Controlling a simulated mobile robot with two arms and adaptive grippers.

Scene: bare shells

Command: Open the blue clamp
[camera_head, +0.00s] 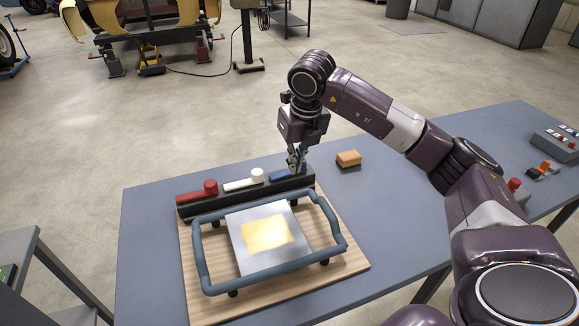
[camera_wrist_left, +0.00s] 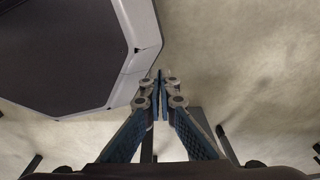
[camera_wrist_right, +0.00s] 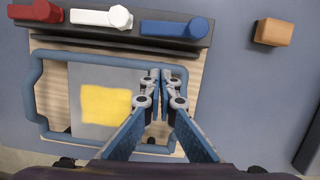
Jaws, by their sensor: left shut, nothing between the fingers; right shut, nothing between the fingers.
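The blue clamp (camera_head: 283,177) is at the right end of a black bar, its handle lying along the bar. In the right wrist view the blue clamp (camera_wrist_right: 172,28) shows in full, with a round knob at its right end. My right gripper (camera_head: 296,166) overlaps the clamp in the head view. In the right wrist view its fingertips (camera_wrist_right: 160,76) are together, empty, and apart from the clamp in the picture. My left gripper (camera_wrist_left: 160,78) is shut and empty in the left wrist view. The head view does not show it.
A red clamp (camera_head: 196,192) and a white clamp (camera_head: 240,184) sit left of the blue one. A tubular frame (camera_head: 200,255) surrounds a metal plate (camera_head: 244,248) with a yellow patch. An orange block (camera_head: 349,158) lies to the right. A button box (camera_head: 556,142) stands far right.

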